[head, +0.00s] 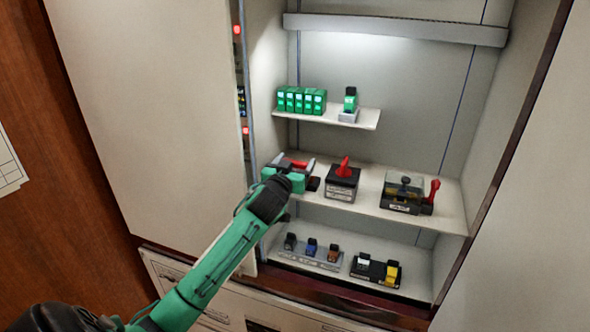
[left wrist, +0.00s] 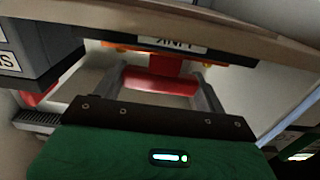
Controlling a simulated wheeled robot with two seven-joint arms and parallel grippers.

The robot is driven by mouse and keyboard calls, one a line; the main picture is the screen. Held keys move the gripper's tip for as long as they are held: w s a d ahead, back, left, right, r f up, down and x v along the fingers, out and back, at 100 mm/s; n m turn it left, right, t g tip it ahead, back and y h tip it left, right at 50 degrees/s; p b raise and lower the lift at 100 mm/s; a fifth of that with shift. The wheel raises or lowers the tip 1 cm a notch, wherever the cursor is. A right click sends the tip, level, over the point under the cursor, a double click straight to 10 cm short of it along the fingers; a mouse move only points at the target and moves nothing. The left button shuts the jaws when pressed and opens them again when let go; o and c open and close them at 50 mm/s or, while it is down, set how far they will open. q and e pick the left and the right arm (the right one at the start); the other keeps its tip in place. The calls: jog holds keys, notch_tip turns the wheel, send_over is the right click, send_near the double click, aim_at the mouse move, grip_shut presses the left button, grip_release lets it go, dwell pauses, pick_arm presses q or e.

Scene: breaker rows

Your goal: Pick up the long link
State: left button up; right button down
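My left gripper (head: 295,161) reaches into the cabinet at the left end of the middle shelf, its fingers spread wide. A red part (head: 297,164) shows between the fingers. In the left wrist view it is a red crossbar (left wrist: 160,83) on a red stem, lying between the two fingers (left wrist: 160,88). Its ends come close to the fingers; contact cannot be made out. Behind it is a shelf-edge label (left wrist: 172,45) that reads LINK, upside down. Which part is the long link's body is partly hidden by my gripper. My right gripper is not in view.
Right of my gripper stands a dark box with a red lever (head: 343,182), then a clear-covered device with a red handle (head: 405,192). The upper shelf (head: 368,120) holds green modules (head: 301,100). The lower shelf holds small blocks (head: 312,248) and a black-yellow unit (head: 376,270).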

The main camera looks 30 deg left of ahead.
aim_at(295, 161)
pick_arm(q)
jog(key=shift+o, duration=0.2)
jog(key=shift+r, duration=0.5)
notch_tip(295, 161, up, 19)
jog(key=b, duration=0.6)
